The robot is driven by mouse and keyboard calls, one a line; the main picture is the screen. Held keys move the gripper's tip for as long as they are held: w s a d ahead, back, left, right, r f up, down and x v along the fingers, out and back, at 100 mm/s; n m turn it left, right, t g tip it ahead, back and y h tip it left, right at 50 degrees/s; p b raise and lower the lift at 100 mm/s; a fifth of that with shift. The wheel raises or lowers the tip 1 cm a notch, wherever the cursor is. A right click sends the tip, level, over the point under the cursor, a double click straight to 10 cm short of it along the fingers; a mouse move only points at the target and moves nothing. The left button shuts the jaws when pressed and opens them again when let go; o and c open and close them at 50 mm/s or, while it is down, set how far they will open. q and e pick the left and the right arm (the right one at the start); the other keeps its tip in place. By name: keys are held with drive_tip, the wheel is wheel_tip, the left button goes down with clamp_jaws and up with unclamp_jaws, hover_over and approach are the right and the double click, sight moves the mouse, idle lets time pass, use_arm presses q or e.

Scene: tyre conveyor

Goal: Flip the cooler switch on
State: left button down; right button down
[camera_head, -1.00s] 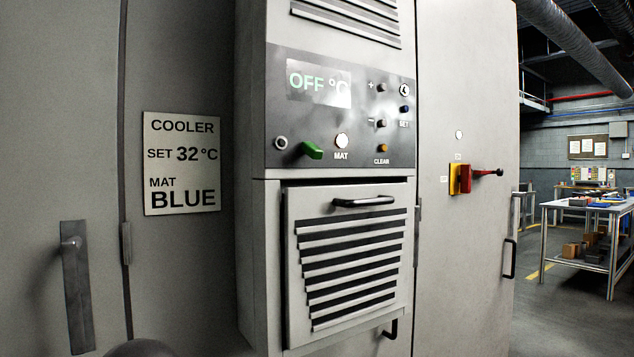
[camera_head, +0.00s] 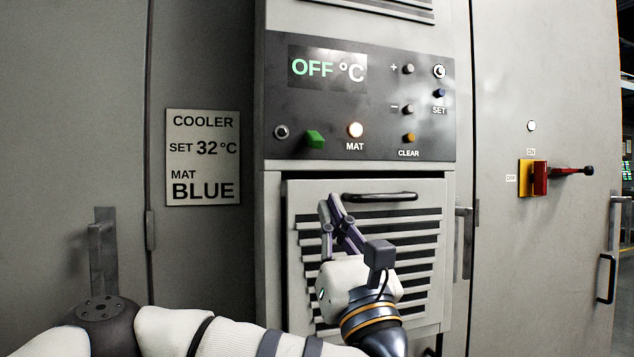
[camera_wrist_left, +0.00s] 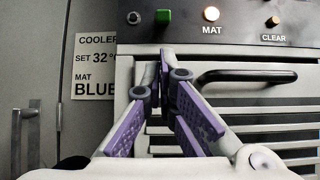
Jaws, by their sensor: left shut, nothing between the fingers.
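A green switch (camera_head: 314,139) sits at the panel's lower left, between a round socket-like knob (camera_head: 281,131) and the lit MAT button (camera_head: 355,130). My left gripper (camera_head: 332,200) is shut and empty, in front of the louvred door just below the panel. In the left wrist view its fingertips (camera_wrist_left: 165,55) meet below and close to the green switch (camera_wrist_left: 163,17), apart from it. My right gripper is not in view.
A black door handle (camera_head: 380,197) lies just right of my gripper. A sign (camera_head: 203,157) reads "COOLER SET 32°C MAT BLUE". A red and yellow rotary switch (camera_head: 533,178) is on the right cabinet. Small buttons sit at the panel's right.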

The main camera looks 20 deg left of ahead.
sight(307, 154)
use_arm(q)
drive_tip(key=shift+a, duration=0.15)
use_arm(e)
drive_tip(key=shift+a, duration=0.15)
